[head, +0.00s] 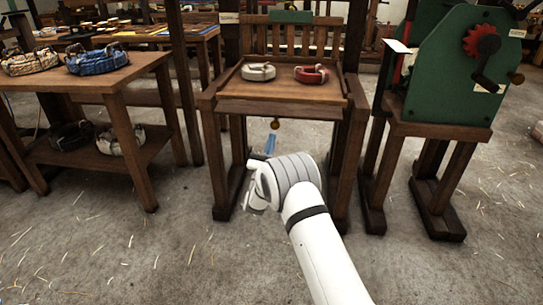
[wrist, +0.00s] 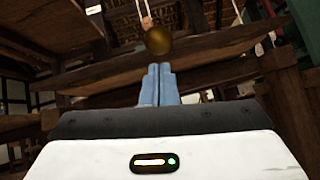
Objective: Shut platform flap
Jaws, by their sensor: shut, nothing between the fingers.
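The wooden platform (head: 290,90) stands in the middle of the head view, with a board along its front edge (head: 280,107) that looks like the flap. I cannot tell its exact angle. A small brass knob (head: 275,124) hangs below the front edge. It also shows in the wrist view (wrist: 158,40), on a pale cord or rod, just beyond the fingertips. My gripper (head: 270,142) is below and in front of the platform, its blue fingers pointing up at the knob. In the wrist view the fingers (wrist: 158,72) are together and empty, apart from the knob.
A white coil (head: 258,71) and a red coil (head: 311,74) lie on the platform. A green crank machine (head: 455,75) stands close on the right. A wooden table (head: 110,78) with several rope coils stands left. The straw-strewn floor in front is clear.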

